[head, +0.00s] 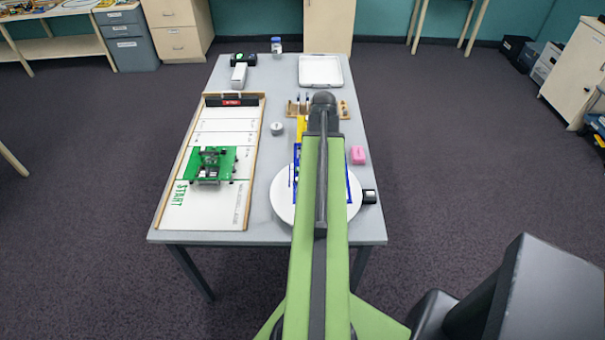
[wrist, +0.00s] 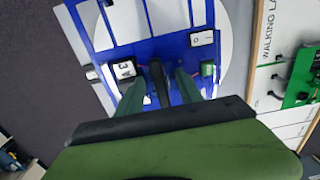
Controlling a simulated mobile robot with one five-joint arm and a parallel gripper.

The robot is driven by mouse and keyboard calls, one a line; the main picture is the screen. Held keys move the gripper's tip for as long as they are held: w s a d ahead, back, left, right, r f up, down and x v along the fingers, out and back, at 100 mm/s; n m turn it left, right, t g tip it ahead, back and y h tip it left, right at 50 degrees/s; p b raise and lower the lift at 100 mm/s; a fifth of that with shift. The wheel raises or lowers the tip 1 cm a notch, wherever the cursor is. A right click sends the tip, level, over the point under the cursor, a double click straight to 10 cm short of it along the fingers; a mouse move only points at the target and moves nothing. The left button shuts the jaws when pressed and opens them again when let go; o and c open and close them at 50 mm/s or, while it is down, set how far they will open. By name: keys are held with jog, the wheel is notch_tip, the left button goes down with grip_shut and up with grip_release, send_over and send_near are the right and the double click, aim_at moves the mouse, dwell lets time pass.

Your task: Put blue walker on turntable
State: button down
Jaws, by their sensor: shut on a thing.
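The blue walker (wrist: 172,50) fills the upper middle of the wrist view, a flat blue frame with small white and black parts on it. My gripper (wrist: 158,76) is shut on a dark part of the walker. In the head view my arm hides the gripper and most of the walker; blue edges (head: 353,190) show on both sides. The turntable (head: 281,207) is a white disc near the table's front right, and it also shows in the wrist view (wrist: 223,45). The walker is over the disc; I cannot tell if it touches it.
A green walker (head: 211,165) stands on the walking-lane board (head: 222,213) at left. A white tray (head: 320,70) and wooden stand (head: 291,108) are farther back.

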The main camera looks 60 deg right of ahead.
jog(key=shift+w+d+f, duration=0.15)
jog(key=shift+w+f, duration=0.25)
jog(key=shift+d, duration=0.1)
jog(key=shift+s+f+b, duration=0.1)
jog(key=shift+s+b, duration=0.1)
jog(key=shift+b, duration=0.1)
notch_tip(320, 180, down, 4)
jog(key=b, duration=0.3)
jog(key=shift+w+b, duration=0.15)
jog(key=shift+b, duration=0.25)
jog(key=shift+w+a+r, duration=0.1)
jog(key=shift+a+r, duration=0.1)
jog(key=shift+r, duration=0.05)
jog(key=shift+f, duration=0.15)
jog(key=c, duration=0.8)
grip_release()
jog(key=shift+o, duration=0.2)
